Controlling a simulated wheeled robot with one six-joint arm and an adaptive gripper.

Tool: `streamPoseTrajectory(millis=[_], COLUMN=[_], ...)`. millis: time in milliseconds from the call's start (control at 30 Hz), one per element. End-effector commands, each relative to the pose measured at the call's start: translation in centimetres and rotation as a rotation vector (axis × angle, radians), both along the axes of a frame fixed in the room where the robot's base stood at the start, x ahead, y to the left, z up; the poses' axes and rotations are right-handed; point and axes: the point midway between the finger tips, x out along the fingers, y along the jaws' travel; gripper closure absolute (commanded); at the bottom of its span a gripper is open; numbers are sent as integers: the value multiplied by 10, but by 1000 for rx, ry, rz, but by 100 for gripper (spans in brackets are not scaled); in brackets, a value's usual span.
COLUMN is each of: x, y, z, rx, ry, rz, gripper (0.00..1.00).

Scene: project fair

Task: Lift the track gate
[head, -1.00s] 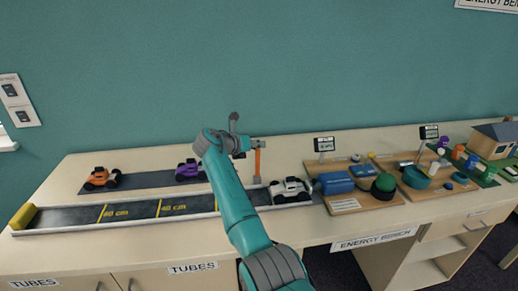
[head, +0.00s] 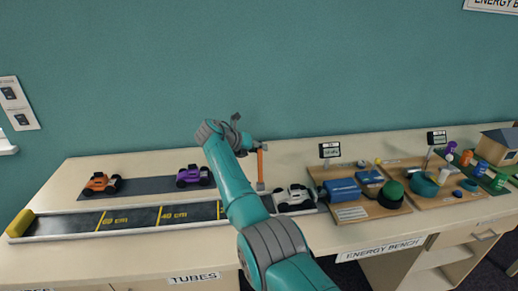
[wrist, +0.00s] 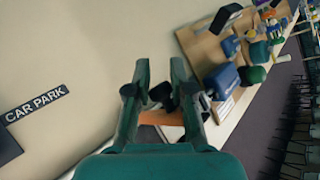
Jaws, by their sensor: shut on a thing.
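The track gate (head: 261,170) is an orange upright strip beside the track (head: 130,218), just left of the white car (head: 293,196). My gripper (head: 259,147) is at its top end. In the wrist view, the orange gate (wrist: 162,117) crosses between the two fingers of my gripper (wrist: 160,75), which are shut on it. I cannot tell whether the gate's lower end is clear of the track. My arm hides part of the track, and the fingers partly hide the white car (wrist: 204,104) in the wrist view.
An orange car (head: 101,183) and a purple car (head: 194,175) stand on a dark mat behind the track. A wooden board (head: 350,214) with blue and green parts lies right of the white car. The wall is behind; the bench top left of the gripper is mostly clear.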

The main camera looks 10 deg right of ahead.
Motion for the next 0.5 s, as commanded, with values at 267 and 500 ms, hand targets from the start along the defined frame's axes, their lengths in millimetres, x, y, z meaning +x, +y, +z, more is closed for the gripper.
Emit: streamPoseTrajectory(millis=[267,500], x=[-4,-3], y=[4,1], z=[-13,-11], rx=[6,5], ry=[19,16], rz=[2,-1], gripper=[54,54])
